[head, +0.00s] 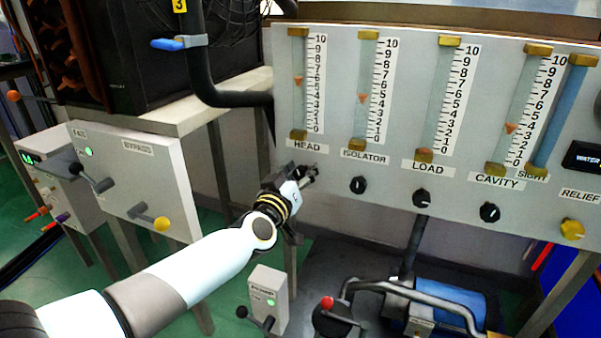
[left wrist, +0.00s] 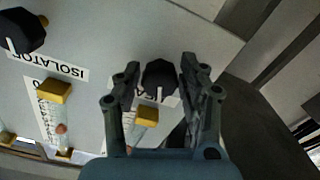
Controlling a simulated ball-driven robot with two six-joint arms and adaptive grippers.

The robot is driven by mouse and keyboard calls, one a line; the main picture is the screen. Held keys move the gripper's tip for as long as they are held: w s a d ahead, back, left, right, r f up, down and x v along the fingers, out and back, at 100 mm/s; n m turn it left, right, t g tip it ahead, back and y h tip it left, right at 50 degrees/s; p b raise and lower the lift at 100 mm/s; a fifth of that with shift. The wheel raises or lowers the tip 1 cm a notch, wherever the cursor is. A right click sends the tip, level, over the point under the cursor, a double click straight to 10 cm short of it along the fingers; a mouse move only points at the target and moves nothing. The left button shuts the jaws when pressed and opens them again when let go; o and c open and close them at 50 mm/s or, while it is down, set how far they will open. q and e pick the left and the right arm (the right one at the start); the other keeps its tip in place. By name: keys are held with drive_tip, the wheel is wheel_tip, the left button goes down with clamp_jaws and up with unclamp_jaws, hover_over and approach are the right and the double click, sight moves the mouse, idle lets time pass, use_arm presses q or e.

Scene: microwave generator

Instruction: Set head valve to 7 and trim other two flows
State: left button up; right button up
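The grey flow panel (head: 330,200) carries vertical tubes with floats: the HEAD tube (head: 298,95) reads between 5 and 6, the ISOLATOR tube (head: 363,110) a little above 4, the LOAD tube (head: 440,110) near 0, the CAVITY tube (head: 515,110) between 3 and 4. My left gripper (head: 310,173) is at the panel below HEAD. In the left wrist view its open fingers (left wrist: 159,72) stand on both sides of the black HEAD knob (left wrist: 160,77), with small gaps. The ISOLATOR knob (head: 358,185), LOAD knob (head: 422,197) and CAVITY knob (head: 490,212) are free.
A yellow RELIEF knob (head: 572,229) is at the panel's right. A BYPASS box (head: 135,185) with levers stands left. A PUMP box (head: 268,300) with a green light stands low, near a red-tipped lever (head: 328,303) and a blue motor (head: 440,300).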

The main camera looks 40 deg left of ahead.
use_arm(q)
clamp_jaws()
drive_tip(key=shift+n, duration=1.5)
drive_tip(key=shift+o, duration=2)
unclamp_jaws()
drive_tip(key=v, duration=1.2)
drive_tip(key=shift+a+f, duration=0.1)
